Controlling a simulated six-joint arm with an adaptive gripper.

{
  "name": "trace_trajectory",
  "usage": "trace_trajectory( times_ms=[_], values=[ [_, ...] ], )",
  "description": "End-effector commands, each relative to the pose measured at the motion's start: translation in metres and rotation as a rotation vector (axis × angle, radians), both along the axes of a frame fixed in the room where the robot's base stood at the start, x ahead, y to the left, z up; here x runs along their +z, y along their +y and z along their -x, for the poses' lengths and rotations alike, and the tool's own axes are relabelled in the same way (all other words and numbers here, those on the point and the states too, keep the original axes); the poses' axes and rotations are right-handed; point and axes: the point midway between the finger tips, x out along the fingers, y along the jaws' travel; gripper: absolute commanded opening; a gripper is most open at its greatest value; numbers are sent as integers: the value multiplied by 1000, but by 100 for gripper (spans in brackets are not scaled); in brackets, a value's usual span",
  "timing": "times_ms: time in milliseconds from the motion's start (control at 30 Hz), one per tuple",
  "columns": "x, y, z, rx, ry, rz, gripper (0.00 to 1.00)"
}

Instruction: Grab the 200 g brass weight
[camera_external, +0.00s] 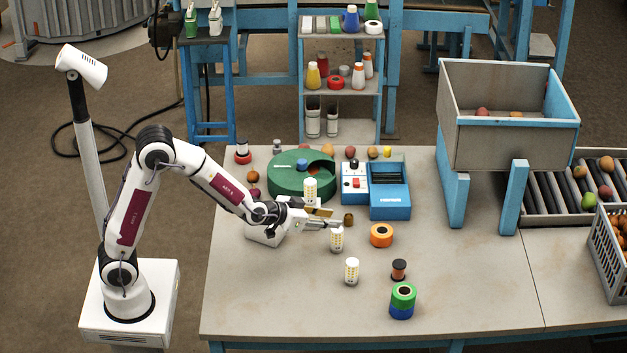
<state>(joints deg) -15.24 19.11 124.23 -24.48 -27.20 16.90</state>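A small brown-gold piece that looks like the brass weight (348,219) stands on the grey table, in front of the blue and white device. The 200 g marking is too small to read. My gripper (333,219) is low over the table, pointing right, with its fingertips just left of the brass piece. The fingers appear spread, with nothing visible between them. Whether a finger touches the piece cannot be told from this angle.
White spotted cylinders stand close around my gripper, one in front (337,240) and one behind (310,190). An orange ring (381,235) lies right of the brass piece. A green round tray (285,186) and a blue device (390,200) stand behind.

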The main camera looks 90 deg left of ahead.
Motion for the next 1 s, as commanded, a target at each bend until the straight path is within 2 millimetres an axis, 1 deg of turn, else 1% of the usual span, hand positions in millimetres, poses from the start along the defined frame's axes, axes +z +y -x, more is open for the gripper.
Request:
trace_trajectory(
  times_ms=[33,200,433,500,633,1000],
  values=[
    [-8,9,-2,19,-2,-10,29],
    [-24,37,-8,77,-21,-54,29],
    [-43,66,-9,140,-38,-103,29],
    [-50,70,-7,156,-37,-104,29],
    [-55,75,-5,173,-39,-107,29],
    [-57,76,-5,179,-39,-109,29]
  ],
)
